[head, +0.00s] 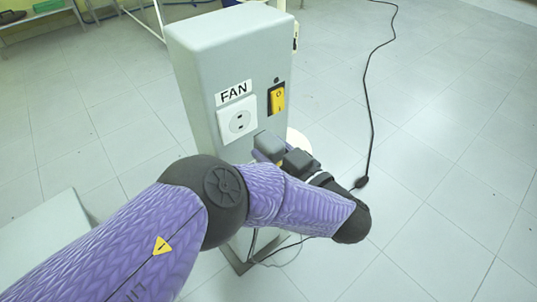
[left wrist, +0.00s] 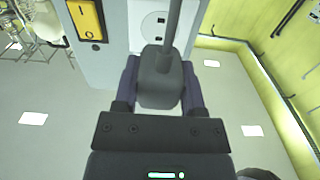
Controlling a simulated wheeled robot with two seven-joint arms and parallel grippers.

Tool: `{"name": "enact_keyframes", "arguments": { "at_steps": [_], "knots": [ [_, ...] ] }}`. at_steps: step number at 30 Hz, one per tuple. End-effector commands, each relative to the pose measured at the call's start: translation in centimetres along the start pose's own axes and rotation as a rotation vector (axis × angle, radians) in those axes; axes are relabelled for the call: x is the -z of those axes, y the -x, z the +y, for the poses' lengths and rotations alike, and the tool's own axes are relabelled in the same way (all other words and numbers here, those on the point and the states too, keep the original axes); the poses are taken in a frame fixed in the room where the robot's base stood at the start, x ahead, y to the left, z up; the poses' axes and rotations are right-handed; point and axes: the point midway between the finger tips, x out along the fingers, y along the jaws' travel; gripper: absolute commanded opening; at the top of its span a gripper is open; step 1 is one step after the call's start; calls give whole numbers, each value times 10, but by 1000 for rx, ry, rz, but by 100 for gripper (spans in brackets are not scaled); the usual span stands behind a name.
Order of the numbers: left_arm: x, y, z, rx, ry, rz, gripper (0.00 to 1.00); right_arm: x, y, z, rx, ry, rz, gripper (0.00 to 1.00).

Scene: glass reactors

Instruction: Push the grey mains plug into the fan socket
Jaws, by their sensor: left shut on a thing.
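The fan socket (head: 237,120) is a white plate with a round recess and dark holes, on the front of the grey post under the FAN label (head: 233,92). In the left wrist view the socket (left wrist: 154,27) is partly hidden by the plug and its cord. My left gripper (head: 277,153) is shut on the grey mains plug (left wrist: 160,82), a dark grey block with a thick cord. The plug is in front of the post, below and right of the socket in the head view, and looks apart from it. Its pins are hidden. My right gripper is not in view.
The grey post (head: 203,57) carries a yellow rocker switch (head: 277,99) right of the socket. A black cable (head: 369,110) runs over the tiled floor (head: 440,130). A grey box-like surface (head: 55,240) is at the lower left. The floor to the right is mostly open.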

Motion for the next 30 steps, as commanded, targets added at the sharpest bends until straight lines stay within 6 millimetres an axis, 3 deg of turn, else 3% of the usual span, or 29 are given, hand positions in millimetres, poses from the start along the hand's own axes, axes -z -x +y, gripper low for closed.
{"name": "enact_keyframes", "arguments": {
  "at_steps": [10, 30],
  "knots": [
    [1, -1, 0, 1, 1, -1, 0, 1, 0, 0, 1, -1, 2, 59],
    [0, -21, 0, 1, 1, -1, 0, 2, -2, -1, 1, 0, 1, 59]
  ]
}}
